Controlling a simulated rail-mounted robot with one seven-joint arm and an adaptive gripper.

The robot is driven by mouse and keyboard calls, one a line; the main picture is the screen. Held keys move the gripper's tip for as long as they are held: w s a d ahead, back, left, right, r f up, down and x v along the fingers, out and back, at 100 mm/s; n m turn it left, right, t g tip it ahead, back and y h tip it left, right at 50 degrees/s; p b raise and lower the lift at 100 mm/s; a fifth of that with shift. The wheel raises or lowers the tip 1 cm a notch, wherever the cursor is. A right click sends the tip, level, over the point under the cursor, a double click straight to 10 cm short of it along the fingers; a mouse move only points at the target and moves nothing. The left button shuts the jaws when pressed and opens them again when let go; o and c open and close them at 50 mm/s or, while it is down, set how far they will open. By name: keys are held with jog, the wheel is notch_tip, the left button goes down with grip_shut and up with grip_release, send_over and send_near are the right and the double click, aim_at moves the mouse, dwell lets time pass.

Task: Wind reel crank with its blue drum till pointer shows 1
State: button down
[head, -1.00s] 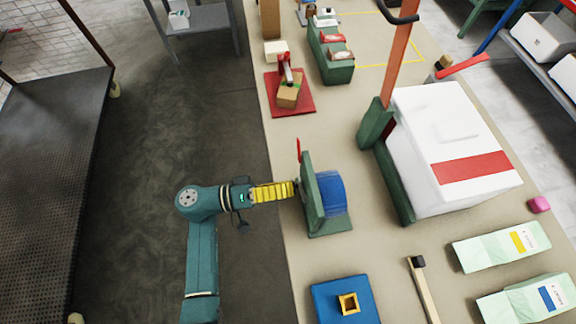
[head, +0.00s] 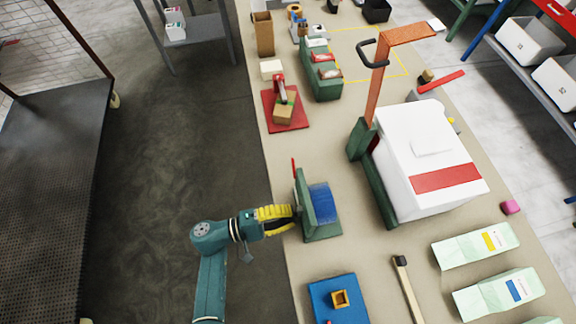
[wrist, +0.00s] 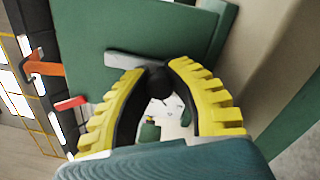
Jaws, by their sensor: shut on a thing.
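The reel stands on the bench in the head view, with a green frame (head: 305,208) and a blue drum (head: 321,203). A thin red pointer (head: 294,169) rises at the top of its left side; its reading is too small to make out. My gripper (head: 293,219), with yellow ribbed fingers, is at the left face of the reel. In the wrist view, my gripper (wrist: 158,88) is shut on the black crank knob (wrist: 158,79). The grey crank arm (wrist: 124,61) runs left from the knob across the green plate. The drum is hidden there.
A white press box (head: 430,155) with a red stripe stands right of the reel. A blue tray (head: 325,300) lies in front, and a brush-like tool (head: 407,285) beside it. A red base (head: 286,112) stands behind. The floor to the left is clear.

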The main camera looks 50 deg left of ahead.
jog(key=shift+s+d+n+p, duration=0.2)
jog(key=shift+d+n+p, duration=0.2)
jog(key=shift+n+p, duration=0.45)
jog(key=c, duration=0.9)
grip_release()
jog(key=v, duration=1.2)
jog(key=shift+s, duration=0.1)
